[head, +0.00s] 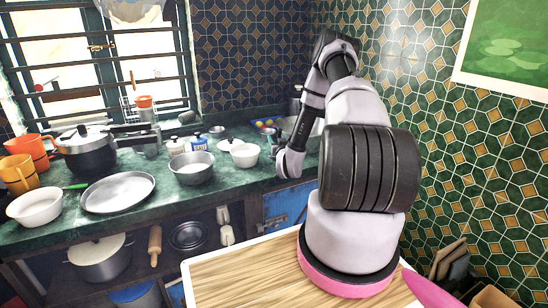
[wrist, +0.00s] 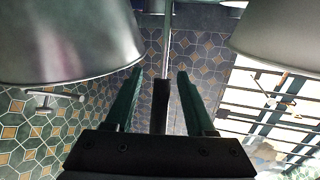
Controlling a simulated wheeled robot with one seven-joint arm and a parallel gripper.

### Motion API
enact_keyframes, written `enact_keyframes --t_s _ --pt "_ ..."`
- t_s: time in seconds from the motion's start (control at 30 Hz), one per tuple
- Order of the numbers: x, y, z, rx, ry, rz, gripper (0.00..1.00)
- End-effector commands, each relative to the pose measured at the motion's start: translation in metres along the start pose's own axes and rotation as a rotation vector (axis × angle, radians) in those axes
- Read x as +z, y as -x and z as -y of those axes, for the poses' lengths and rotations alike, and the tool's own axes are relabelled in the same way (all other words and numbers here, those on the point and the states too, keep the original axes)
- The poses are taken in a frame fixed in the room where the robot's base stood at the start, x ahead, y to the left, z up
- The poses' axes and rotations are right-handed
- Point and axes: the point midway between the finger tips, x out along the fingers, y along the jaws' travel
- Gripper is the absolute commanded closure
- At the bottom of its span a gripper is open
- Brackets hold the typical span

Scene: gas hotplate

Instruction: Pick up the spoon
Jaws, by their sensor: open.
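In the wrist view, my gripper (wrist: 160,75) is open, with a dark green finger on each side. Between the fingers is a slim upright thing with a dark handle and a thin grey shaft, which looks like the spoon (wrist: 161,98). A gap shows on both sides of the handle. The far end of the shaft runs out of the top of the picture, so no bowl shows. In the head view, my gripper (head: 271,135) is small and dark over the right part of the counter. I cannot make out the spoon there.
In the wrist view, a large metal vessel (wrist: 65,40) fills the upper left and a pale one (wrist: 280,35) the upper right, both close to the fingers.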

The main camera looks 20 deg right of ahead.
Motion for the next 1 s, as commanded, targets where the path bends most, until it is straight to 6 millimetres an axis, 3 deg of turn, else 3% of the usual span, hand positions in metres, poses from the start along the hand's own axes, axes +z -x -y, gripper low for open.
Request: enact_keyframes --t_s 0.17,0.2,0.33,1.0 --pt "0.0000 -0.0005 0.0001 0.000 0.000 0.000 0.45" --pt "-0.0001 -0.0005 0.0000 0.000 0.000 0.000 0.53" --pt "-0.0001 -0.0004 0.0001 0.000 0.000 0.000 1.00" --pt "-0.0001 -0.0002 0.0001 0.000 0.000 0.000 1.00"
